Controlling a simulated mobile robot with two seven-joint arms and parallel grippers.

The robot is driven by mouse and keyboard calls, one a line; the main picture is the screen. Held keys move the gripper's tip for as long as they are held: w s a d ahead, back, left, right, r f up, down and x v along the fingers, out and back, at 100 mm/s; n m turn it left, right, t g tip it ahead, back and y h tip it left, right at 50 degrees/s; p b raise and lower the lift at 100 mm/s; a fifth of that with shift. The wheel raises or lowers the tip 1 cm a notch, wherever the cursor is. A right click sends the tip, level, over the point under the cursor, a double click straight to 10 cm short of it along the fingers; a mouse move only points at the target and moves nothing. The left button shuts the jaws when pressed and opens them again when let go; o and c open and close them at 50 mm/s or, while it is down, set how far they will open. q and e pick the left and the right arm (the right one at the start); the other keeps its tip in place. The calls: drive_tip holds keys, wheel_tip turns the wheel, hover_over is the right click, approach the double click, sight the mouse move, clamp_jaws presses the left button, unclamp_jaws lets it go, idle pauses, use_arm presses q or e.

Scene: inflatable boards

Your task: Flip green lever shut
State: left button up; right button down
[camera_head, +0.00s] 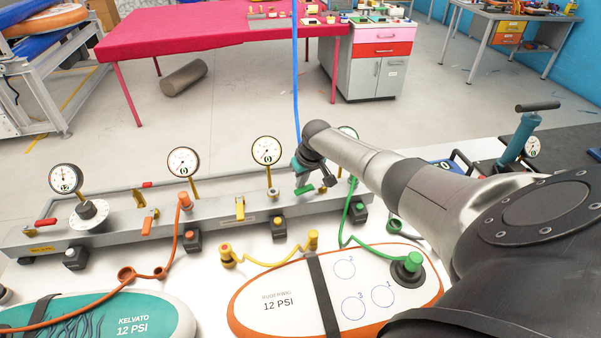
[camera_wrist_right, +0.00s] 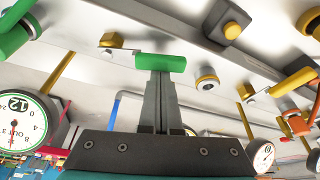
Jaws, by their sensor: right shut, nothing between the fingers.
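My right gripper (camera_head: 305,176) reaches in from the right over the long grey manifold bar (camera_head: 215,213). It also shows in the right wrist view (camera_wrist_right: 160,78), its fingers shut together with nothing between them. The green lever (camera_head: 304,189) is just below the fingertips in the head view. In the right wrist view the green lever (camera_wrist_right: 160,62) lies across the fingertips, on a metal arm. The tips look very close to it or touching; I cannot tell which. The gripper partly hides the lever's mount. My left gripper is not in view.
Orange (camera_head: 147,226) and yellow (camera_head: 240,208) levers sit farther left on the bar, with gauges behind. A green hose (camera_head: 346,225) runs to the white-and-orange board (camera_head: 290,300) in front. A blue hose (camera_head: 295,75) hangs beside my gripper. A teal board (camera_head: 165,318) lies front left.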

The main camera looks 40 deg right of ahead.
drive_tip(key=s+n+y, duration=0.1)
drive_tip(key=n, duration=0.2)
drive_tip(key=shift+s+a, duration=0.15)
drive_tip(key=shift+s, duration=0.05)
drive_tip(key=s+n, duration=0.1)
drive_tip(key=s+n+y+b, duration=0.1)
drive_tip(key=n, duration=0.1)
drive_tip(key=shift+f+n, duration=0.15)
drive_tip(key=shift+n, duration=0.15)
drive_tip(key=s+n+b, duration=0.1)
drive_tip(key=n, duration=0.1)
drive_tip(key=s+d+n+g+y+b, duration=0.1)
drive_tip(key=n+b, duration=0.1)
drive_tip(key=s+d+n+y+b, duration=0.1)
drive_tip(key=s+n, duration=0.1)
drive_tip(key=shift+n+g+b, duration=0.3)
drive_tip(key=shift+n+g, duration=0.1)
drive_tip(key=shift+d, duration=0.1)
wheel_tip(320, 180, up, 10)
drive_tip(key=p, duration=0.3)
drive_tip(key=shift+w+a, duration=0.15)
drive_tip(key=shift+a, duration=0.2)
